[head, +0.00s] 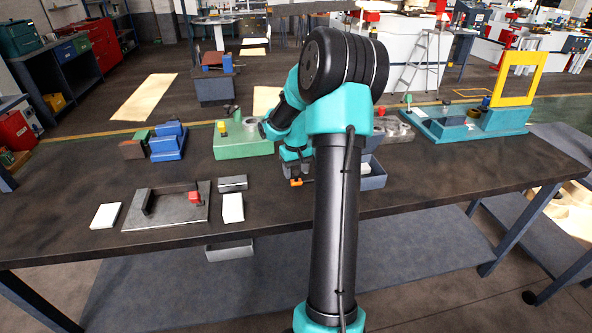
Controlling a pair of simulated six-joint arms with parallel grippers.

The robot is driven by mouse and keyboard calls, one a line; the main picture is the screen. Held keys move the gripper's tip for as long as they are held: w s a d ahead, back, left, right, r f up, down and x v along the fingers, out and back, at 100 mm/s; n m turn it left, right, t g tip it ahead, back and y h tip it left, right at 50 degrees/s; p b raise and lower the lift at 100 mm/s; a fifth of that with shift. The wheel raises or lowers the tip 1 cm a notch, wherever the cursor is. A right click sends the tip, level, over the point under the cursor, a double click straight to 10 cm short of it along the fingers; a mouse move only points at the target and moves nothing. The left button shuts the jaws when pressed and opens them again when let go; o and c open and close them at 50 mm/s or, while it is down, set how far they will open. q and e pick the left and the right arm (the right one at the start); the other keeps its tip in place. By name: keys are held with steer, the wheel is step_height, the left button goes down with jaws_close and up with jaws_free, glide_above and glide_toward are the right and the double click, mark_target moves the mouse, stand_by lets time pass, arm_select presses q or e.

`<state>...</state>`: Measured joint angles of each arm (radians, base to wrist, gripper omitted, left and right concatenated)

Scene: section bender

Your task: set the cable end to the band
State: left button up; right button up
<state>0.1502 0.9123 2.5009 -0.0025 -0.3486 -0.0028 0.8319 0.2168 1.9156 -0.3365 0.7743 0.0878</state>
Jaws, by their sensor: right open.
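My right arm reaches up from the bottom middle and bends down to the table, covering much of the middle of the head view. My right gripper (299,182) is low over the dark table, small and partly hidden by my own arm; it is open. A grey bin (374,181) stands just right of it, partly behind the arm. I cannot make out the cable end or the band; they are too small or hidden. My left gripper is not in view.
A grey plate with a red block (165,207) lies front left, between white pads (106,216) (233,207). A blue vise (168,142), a green machine base (243,143) and a teal machine with a yellow frame (515,80) stand along the back. The right tabletop is clear.

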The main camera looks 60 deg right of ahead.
steer(key=shift+c, duration=0.5)
jaws_close()
